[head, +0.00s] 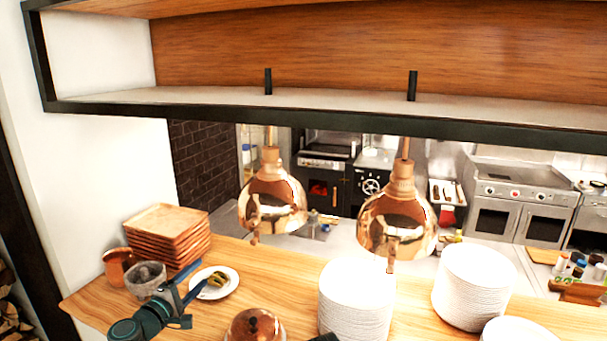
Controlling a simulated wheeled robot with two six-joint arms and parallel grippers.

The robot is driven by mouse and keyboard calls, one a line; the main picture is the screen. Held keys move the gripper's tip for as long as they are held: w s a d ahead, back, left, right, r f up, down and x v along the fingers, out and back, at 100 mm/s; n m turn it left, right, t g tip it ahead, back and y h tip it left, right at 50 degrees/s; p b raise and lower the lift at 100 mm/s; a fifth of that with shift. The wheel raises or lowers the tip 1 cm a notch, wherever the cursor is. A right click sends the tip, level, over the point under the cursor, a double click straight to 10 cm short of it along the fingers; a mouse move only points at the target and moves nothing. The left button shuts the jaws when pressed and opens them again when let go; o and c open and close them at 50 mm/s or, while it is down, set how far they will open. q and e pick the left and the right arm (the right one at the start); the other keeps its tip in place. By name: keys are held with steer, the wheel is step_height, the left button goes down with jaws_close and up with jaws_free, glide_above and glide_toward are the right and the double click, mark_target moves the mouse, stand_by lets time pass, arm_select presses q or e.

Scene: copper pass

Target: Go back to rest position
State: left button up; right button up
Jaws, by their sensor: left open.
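My left gripper (197,274) comes in from the bottom left, over the wooden counter (275,275). Its two blue fingers are spread apart, with nothing seen between them. They point toward a small white plate (230,288) that carries a dark greenish-yellow food item (217,279). One finger shows in front of the plate's left side; I cannot tell whether it touches. A grey bowl (146,277) sits just left of the fingers, partly hidden by the arm.
Copper-coloured square plates (165,238) are stacked behind a copper cup (118,266). A copper dome (254,327) is at the front. White plate stacks (355,300) stand on the right. Two copper lamps (272,205) hang over the counter, below a dark-edged shelf (300,118).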

arm_select(q)
steer(key=s+d+f+m+g+h+b, duration=0.1)
steer(key=s+d+f+m+g+b, duration=0.25)
steer(key=d+f, duration=0.4)
steer(key=s+d+f+m+g+b, duration=0.3)
steer(key=d+f+m+g+b, duration=0.15)
steer(key=d+f, duration=0.35)
steer(key=s+d+f+m+g+h+b, duration=0.1)
steer(key=s+d+f+m+g+b, duration=0.25)
steer(key=d+f, duration=0.4)
steer(key=s+a+f+m+g+y+b, duration=0.1)
steer(key=s+f+m+y+b, duration=0.3)
steer(key=f, duration=0.5)
steer(key=s+f+m+g+y+b, duration=0.4)
steer(key=s+f+y+b, duration=0.1)
steer(key=s+f, duration=0.4)
steer(key=shift+a+f, duration=0.35)
steer(key=shift+a, duration=0.05)
arm_select(e)
step_height(320, 180, down, 20)
steer(key=shift+s+f, duration=0.15)
steer(key=shift+f, duration=0.1)
